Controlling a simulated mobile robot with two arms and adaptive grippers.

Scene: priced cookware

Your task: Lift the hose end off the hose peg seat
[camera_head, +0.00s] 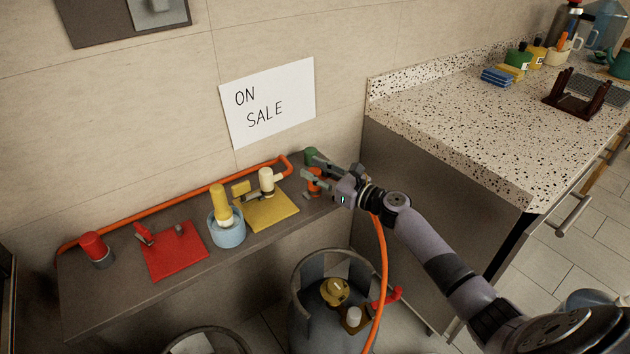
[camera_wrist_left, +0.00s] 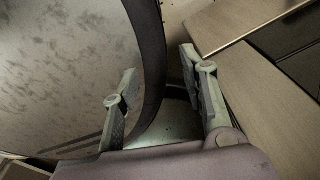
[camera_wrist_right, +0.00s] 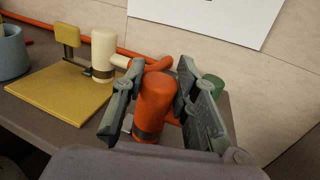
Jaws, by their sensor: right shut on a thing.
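The orange hose end (camera_wrist_right: 154,100) stands upright between the fingers of my right gripper (camera_wrist_right: 155,92), with a dark band around its lower part. In the head view the right gripper (camera_head: 320,178) is shut on this orange hose end (camera_head: 314,183) at the right end of the shelf. The hose peg seat is mostly hidden below it, so I cannot tell whether the two touch. An orange hose (camera_head: 381,262) hangs beneath my right arm towards the floor. My left gripper (camera_wrist_left: 163,92) is open and empty beside a large dark-rimmed round thing; it is not in the head view.
The shelf (camera_head: 115,285) holds a red mat (camera_head: 160,262), a yellow mat (camera_head: 280,212), a blue cup (camera_head: 226,236) and a green piece (camera_head: 311,156). A speckled counter (camera_head: 450,135) rises close to the right.

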